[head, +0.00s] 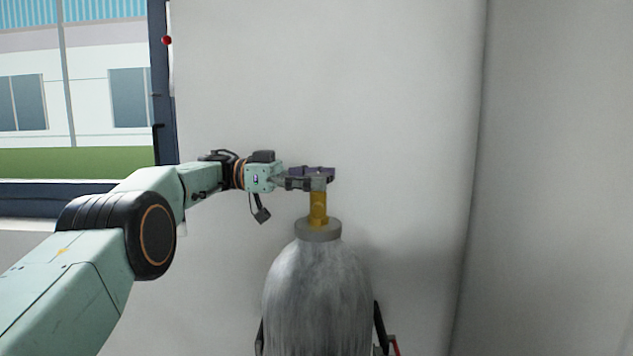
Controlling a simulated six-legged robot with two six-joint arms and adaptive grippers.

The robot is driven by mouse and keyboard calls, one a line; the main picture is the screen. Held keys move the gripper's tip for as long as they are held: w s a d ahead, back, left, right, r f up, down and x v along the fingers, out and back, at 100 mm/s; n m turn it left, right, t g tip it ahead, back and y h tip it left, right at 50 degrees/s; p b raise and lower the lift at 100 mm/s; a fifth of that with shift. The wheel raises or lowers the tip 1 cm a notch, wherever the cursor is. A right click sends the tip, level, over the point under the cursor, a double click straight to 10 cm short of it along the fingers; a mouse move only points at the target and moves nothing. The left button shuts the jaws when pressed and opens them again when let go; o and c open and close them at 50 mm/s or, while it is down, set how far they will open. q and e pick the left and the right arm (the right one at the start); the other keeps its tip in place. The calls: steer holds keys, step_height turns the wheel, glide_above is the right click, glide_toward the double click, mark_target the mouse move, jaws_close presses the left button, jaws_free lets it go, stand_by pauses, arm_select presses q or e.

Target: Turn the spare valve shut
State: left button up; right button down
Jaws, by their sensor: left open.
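A grey gas cylinder (318,300) stands upright against the pale wall, with a grey collar (318,231) at its neck. A brass valve (319,209) rises from the collar. My left gripper (318,179) comes in from the left at the top of the valve, with its fingers pointing right. It is open, with its fingers at either side of the valve top. The fingers hide the valve's top and any handwheel, and I cannot tell whether they touch it. My right gripper is not in view.
A pale wall (410,120) stands close behind the cylinder and turns a corner at the right. A dark-framed window opening (162,100) is at the left. Dark straps or bars (379,325) flank the cylinder low down. The space right of the valve is clear.

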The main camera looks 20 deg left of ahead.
arm_select(q)
steer(key=shift+n+t+y, duration=0.3)
steer(key=shift+n+t, duration=0.9)
steer(key=shift+t, duration=0.7)
